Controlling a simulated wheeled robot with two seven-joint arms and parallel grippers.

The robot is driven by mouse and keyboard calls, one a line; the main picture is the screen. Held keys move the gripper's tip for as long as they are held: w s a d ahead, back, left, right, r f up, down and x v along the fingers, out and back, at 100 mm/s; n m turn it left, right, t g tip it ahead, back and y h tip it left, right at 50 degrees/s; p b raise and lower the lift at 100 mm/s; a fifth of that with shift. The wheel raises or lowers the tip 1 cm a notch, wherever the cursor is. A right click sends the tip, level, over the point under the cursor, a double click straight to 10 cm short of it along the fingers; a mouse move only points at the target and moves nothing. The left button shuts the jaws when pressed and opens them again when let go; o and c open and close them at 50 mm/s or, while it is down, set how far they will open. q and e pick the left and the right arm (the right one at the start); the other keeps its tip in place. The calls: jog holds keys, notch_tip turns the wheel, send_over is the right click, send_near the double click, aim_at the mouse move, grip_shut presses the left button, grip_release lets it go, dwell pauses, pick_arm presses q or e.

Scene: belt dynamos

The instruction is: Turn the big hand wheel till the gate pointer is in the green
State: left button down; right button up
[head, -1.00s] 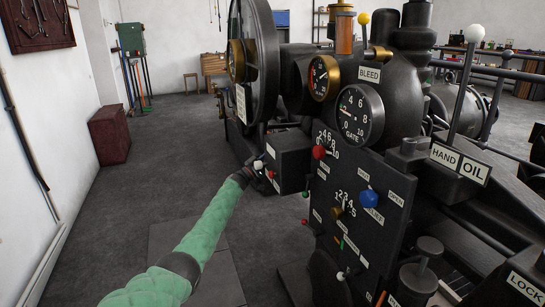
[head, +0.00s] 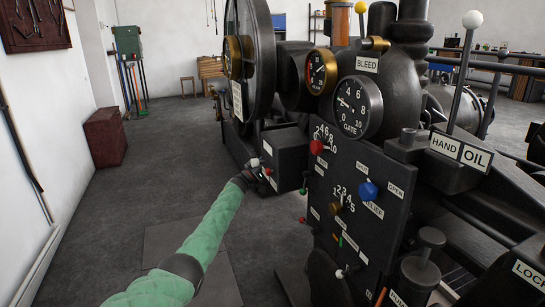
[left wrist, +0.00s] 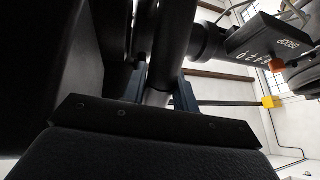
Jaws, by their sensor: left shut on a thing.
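A big dark wheel (head: 262,55) stands upright at the left of the machine in the head view; I cannot tell if it is the hand wheel. The black GATE gauge (head: 355,118) has white figures, and its pale pointer lies toward the left, low on the scale. No green band is clear on it. My green-sleeved left arm reaches to the black box on the machine's left side. My left gripper (head: 248,171) is there by a white knob (head: 254,162). In the left wrist view its fingers (left wrist: 162,88) are shut on a dark round bar (left wrist: 158,92). My right gripper is not in view.
A black panel (head: 345,228) carries a red knob (head: 316,147), a blue knob (head: 368,190) and several labels. A brass-rimmed gauge (head: 320,70) sits above. A dark red chest (head: 105,137) stands by the left wall. The floor between wall and machine is clear.

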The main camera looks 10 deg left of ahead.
pick_arm(q)
jog(key=shift+d+r, duration=0.2)
jog(key=shift+r, duration=0.1)
jog(key=c, duration=1.4)
grip_release()
jog(key=shift+o, duration=1.4)
jog(key=shift+w+d, duration=0.15)
jog(key=shift+d, duration=0.25)
jog(key=shift+a+f, duration=0.2)
jog(key=shift+a, duration=0.05)
jog(key=shift+s+a+f, duration=0.2)
jog(key=shift+s+a, duration=0.15)
jog(key=shift+a, duration=0.05)
jog(key=p+v, duration=0.1)
jog(key=v, duration=0.5)
jog(key=shift+s+f+p, duration=0.15)
jog(key=shift+s+p, duration=0.1)
jog(key=shift+p, duration=0.1)
